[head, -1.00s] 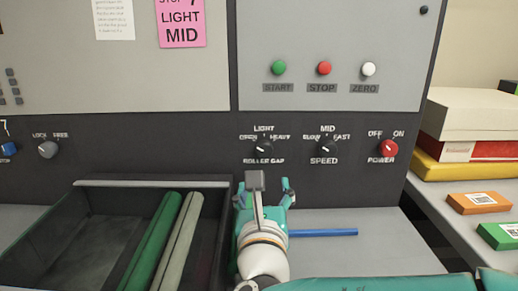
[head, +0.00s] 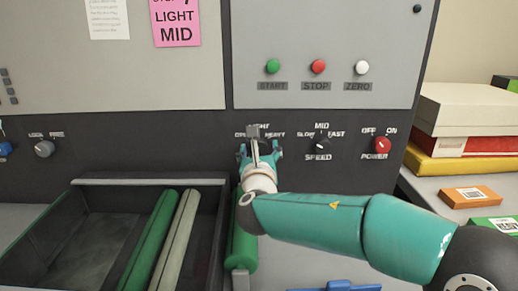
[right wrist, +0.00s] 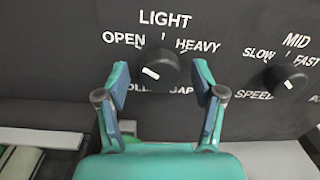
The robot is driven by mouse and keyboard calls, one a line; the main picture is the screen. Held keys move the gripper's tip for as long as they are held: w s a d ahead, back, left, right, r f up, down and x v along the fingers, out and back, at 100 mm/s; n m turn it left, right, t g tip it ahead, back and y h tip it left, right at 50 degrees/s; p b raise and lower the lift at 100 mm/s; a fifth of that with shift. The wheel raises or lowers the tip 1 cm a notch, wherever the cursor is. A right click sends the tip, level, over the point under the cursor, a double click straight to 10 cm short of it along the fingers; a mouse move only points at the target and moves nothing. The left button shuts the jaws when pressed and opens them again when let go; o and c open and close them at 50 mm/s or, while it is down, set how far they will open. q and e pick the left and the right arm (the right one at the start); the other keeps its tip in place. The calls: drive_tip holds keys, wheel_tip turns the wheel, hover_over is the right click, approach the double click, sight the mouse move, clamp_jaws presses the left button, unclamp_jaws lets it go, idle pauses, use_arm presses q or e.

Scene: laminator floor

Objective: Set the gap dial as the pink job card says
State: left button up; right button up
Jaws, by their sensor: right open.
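The pink job card (head: 175,22) is at the top of the head view; it reads LIGHT and MID, with its top line cut off. The roller gap dial (right wrist: 160,68) is a black knob under the words OPEN, LIGHT and HEAVY. Its white mark slants to the upper left, towards OPEN. My right gripper (right wrist: 160,82) is open, with one finger on each side of the dial; I cannot tell whether they touch it. In the head view the right gripper (head: 260,152) covers most of the dial. My left gripper is not in view.
The speed dial (head: 318,145) and red power knob (head: 381,146) are to the right. Green, red and white buttons are above. A dark tray (head: 75,184) with rolls stands at lower left. Another green roll (head: 243,247) lies below my arm. Boxes are stacked at right.

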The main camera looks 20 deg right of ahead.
drive_tip(key=c, duration=1.1)
drive_tip(key=shift+f+m+b, duration=0.15)
drive_tip(key=shift+m+b, duration=0.55)
drive_tip(key=shift+b, duration=0.45)
drive_tip(key=shift+c, duration=0.2)
drive_tip(key=m+b, duration=0.6)
drive_tip(key=shift+b, duration=0.35)
drive_tip(key=shift+m+b, duration=1.75)
drive_tip(key=shift+m, duration=0.35)
drive_tip(key=shift+d, duration=0.1)
drive_tip(key=o, duration=1.1)
drive_tip(key=shift+o, duration=0.2)
